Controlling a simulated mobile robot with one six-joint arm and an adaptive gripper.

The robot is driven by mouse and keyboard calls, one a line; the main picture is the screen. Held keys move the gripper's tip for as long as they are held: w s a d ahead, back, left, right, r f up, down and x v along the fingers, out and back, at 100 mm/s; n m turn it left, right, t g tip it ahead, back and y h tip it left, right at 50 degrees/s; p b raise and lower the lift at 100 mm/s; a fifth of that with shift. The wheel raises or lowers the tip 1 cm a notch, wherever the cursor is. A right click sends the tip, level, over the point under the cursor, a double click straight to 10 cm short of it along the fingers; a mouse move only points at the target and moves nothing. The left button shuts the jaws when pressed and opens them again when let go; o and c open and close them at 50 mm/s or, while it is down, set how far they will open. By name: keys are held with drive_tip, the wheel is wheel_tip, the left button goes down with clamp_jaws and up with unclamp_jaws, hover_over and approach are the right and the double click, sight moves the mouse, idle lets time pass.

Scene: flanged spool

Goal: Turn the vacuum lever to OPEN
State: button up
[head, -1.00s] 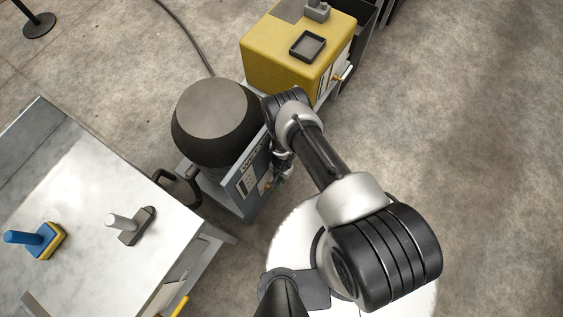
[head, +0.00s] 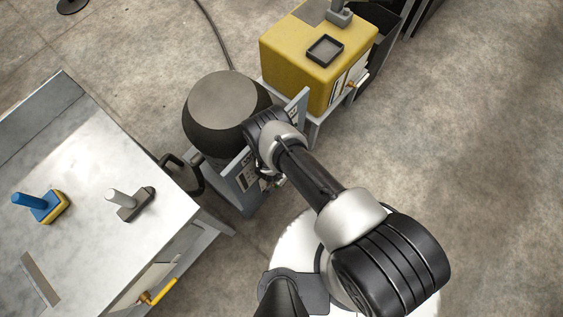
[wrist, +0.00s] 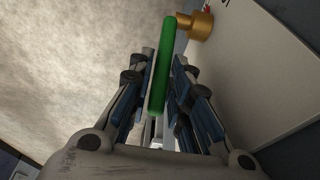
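The vacuum lever shows in the wrist view as a green handle (wrist: 163,68) running up the middle between the fingers. Its upper end is beside a brass valve fitting (wrist: 195,25) on a pale panel. My gripper (wrist: 164,62) has one finger on each side of the green handle, close against it, and looks shut on it. In the head view my gripper (head: 272,181) is at the front of the grey panel (head: 245,183) below the dark round vessel (head: 226,105). My wrist covers part of the panel, and the lever's markings cannot be read.
A yellow box (head: 300,60) with a black tray (head: 325,50) stands behind. Open concrete floor lies at right.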

sight(277, 186)
drive_tip(key=shift+o, duration=1.4)
drive_tip(key=v, duration=1.2)
drive_tip(key=shift+c, duration=0.5)
